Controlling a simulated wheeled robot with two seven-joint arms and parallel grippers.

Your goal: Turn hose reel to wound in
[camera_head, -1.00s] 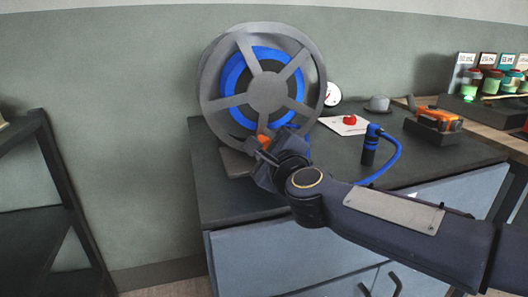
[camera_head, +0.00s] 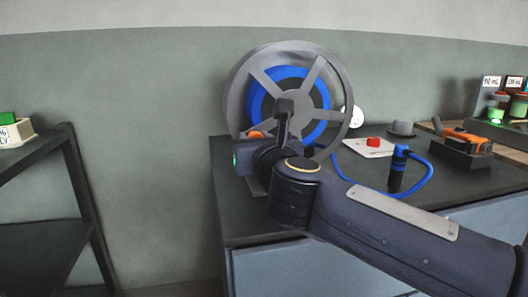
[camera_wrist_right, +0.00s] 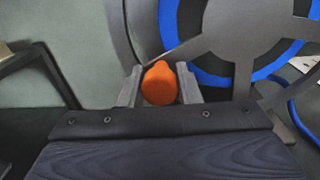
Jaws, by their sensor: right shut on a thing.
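The hose reel (camera_head: 326,71) stands upright on the dark cabinet top, a grey spoked wheel with blue hose (camera_head: 259,101) wound behind the spokes. It also shows in the right wrist view (camera_wrist_right: 237,50). Its orange handle (camera_wrist_right: 159,83) sits at the wheel's lower left and is partly hidden in the head view (camera_head: 256,134). My right gripper (camera_wrist_right: 160,86) is shut on the orange handle, one finger on each side. The hose's free end with a black and blue nozzle (camera_head: 396,172) stands on the cabinet top to the right. My left gripper is not in view.
On the cabinet top (camera_head: 330,200) are a white sheet with a red object (camera_head: 373,142), a grey hat-shaped item (camera_head: 402,129) and an orange tool on a dark block (camera_head: 466,142). A dark shelf (camera_head: 35,150) stands at the left, with a clear gap before the cabinet.

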